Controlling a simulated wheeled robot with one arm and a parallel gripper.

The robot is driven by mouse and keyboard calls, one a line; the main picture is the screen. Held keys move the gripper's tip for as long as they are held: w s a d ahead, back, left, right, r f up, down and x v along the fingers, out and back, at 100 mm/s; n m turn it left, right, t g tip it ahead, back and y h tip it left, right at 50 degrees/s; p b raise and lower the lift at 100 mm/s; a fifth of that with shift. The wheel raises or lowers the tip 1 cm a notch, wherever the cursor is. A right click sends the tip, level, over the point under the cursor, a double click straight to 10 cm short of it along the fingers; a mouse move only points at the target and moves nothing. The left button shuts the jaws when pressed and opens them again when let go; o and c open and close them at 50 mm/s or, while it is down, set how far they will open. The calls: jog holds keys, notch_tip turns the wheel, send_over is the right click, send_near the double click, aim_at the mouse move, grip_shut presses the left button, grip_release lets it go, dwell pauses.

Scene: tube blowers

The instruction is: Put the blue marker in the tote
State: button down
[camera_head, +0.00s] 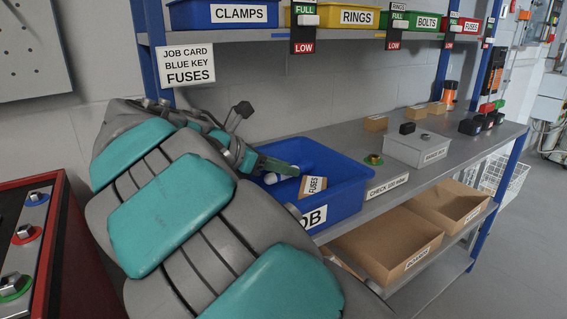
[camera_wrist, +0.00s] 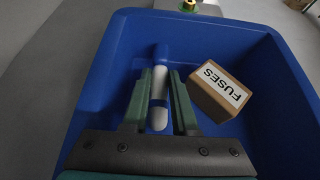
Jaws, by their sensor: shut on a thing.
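The blue tote (camera_head: 338,203), with a label partly hidden by my arm, stands on the bench. It fills most of the wrist view (camera_wrist: 98,88). The marker (camera_wrist: 158,112) has a white body and a blue end. My gripper (camera_wrist: 160,76) is shut on the marker, with the green fingers on either side of it. In the head view my gripper (camera_head: 288,166) reaches over the tote's left side, inside its rim. Whether the marker touches the tote floor I cannot tell. A brown FUSES box (camera_wrist: 220,90) lies in the tote to the right of the marker.
A grey lidded box (camera_head: 418,150) and a brass fitting (camera_head: 373,160) stand right of the tote. Small cartons and dark blocks stand farther along the bench. A shelf with labelled bins (camera_head: 335,18) hangs above. Cardboard boxes (camera_head: 400,258) sit below.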

jog(key=c, duration=0.7)
grip_release()
jog(key=shift+f, duration=0.1)
jog(key=shift+r, duration=0.35)
jog(key=v, duration=1.2)
jog(key=shift+r, duration=0.25)
